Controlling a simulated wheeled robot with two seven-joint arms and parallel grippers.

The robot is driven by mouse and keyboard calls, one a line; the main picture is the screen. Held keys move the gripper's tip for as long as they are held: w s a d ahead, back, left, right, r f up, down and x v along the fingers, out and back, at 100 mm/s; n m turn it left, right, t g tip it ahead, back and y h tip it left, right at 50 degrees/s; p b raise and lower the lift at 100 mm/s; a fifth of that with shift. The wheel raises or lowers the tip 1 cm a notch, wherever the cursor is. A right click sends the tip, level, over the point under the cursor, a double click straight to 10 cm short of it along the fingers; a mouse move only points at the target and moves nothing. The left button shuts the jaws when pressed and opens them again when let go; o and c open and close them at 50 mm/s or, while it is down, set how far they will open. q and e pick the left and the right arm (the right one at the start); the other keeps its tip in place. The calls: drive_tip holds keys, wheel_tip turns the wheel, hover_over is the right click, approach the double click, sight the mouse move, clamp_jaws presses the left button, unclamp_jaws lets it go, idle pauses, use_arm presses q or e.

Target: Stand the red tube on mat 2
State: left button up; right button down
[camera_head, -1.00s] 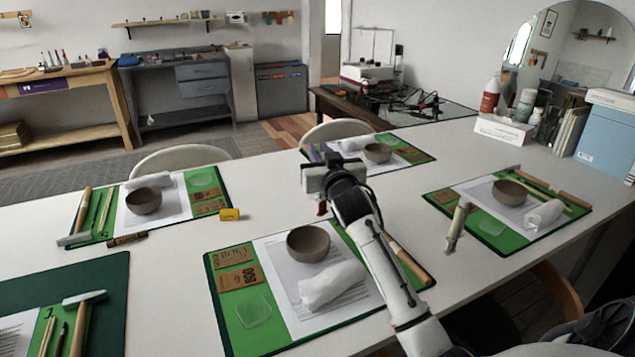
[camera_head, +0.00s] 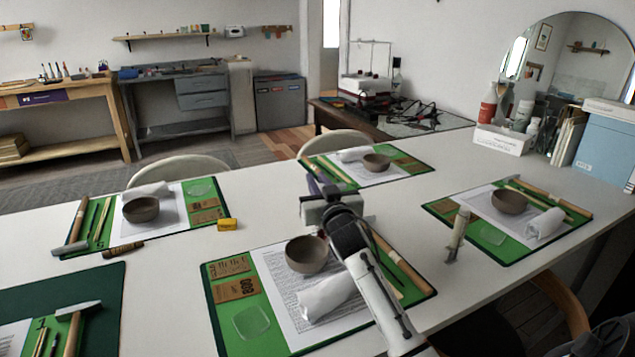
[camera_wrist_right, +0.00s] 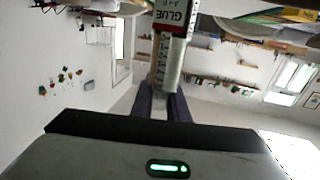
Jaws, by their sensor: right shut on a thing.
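My right gripper (camera_head: 328,203) is above the far edge of the centre front mat (camera_head: 222,318), near its brown bowl (camera_head: 307,254). In the right wrist view its dark fingers (camera_wrist_right: 162,100) are shut on the red tube (camera_wrist_right: 174,18), which has a red end marked GLUE and a pale printed body. In the head view the gripper hides nearly all of the tube. Other green mats lie at the left (camera_head: 182,228), back (camera_head: 413,163) and right (camera_head: 500,257). I cannot read which one is mat 2. My left gripper is not in view.
A white roll (camera_head: 327,297) lies by the centre bowl. A yellow block (camera_head: 227,224) and a wooden-handled tool (camera_head: 123,249) lie on the white table (camera_head: 165,290). Bare table separates the mats.

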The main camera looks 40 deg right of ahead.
drive_tip(key=c, duration=1.7)
unclamp_jaws()
drive_tip(key=shift+f, duration=0.6)
drive_tip(key=v, duration=0.4)
drive_tip(key=r+p+v, duration=0.1)
drive_tip(key=v, duration=0.3)
drive_tip(key=r+v, duration=0.1)
drive_tip(key=v, duration=0.3)
